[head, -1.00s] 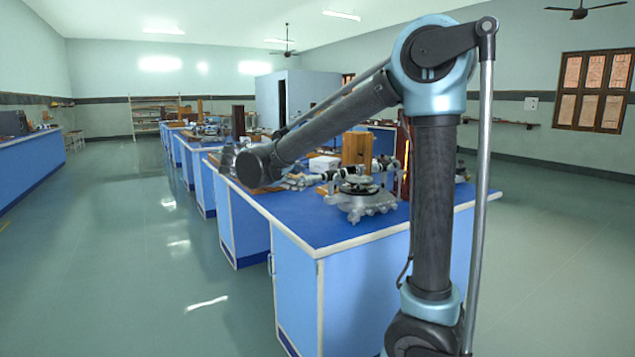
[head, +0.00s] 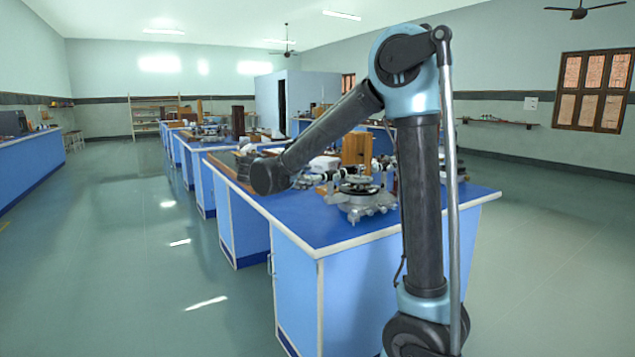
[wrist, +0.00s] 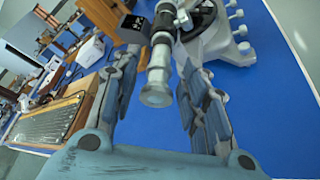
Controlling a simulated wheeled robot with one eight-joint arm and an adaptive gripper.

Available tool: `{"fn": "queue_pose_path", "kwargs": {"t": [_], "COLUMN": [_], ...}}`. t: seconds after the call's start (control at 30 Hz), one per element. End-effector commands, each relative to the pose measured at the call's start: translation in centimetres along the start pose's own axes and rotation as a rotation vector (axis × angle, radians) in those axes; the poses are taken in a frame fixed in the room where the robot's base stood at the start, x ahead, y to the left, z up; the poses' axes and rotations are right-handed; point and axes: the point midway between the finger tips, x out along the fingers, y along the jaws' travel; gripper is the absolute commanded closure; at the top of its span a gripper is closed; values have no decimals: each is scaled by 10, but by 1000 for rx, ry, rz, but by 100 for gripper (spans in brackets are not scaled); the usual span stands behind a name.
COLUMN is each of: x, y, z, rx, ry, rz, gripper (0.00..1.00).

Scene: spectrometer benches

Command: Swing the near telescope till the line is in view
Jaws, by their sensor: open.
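The spectrometer (head: 360,195) stands on the near blue bench, with a grey round base and a dark table on top. Its near telescope (wrist: 158,75) is a grey tube with a round end that points towards my wrist camera. My gripper (wrist: 157,58) is open, with one finger on each side of the tube. I cannot tell whether either finger touches it. In the head view my forearm hides the gripper and part of the telescope. The line in the eyepiece cannot be seen in these frames.
The blue bench top (head: 325,232) is bare in front of the spectrometer. A wooden box (head: 356,150) stands behind it. In the wrist view a keyboard-like ribbed panel (wrist: 50,122) and a white box (wrist: 88,52) lie to the left. Open floor (head: 120,260) runs left of the benches.

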Motion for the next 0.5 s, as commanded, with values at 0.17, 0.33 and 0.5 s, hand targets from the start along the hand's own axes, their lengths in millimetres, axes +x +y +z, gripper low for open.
{"fn": "queue_pose_path", "kwargs": {"t": [0.17, 0.33, 0.5], "x": [31, 52, 63], "y": [-1, 0, 0], "z": [1, 0, 0], "rx": [0, 1, 0], "ry": [-2, -1, -1], "rz": [-2, -1, -1], "gripper": [59, 59, 59]}}
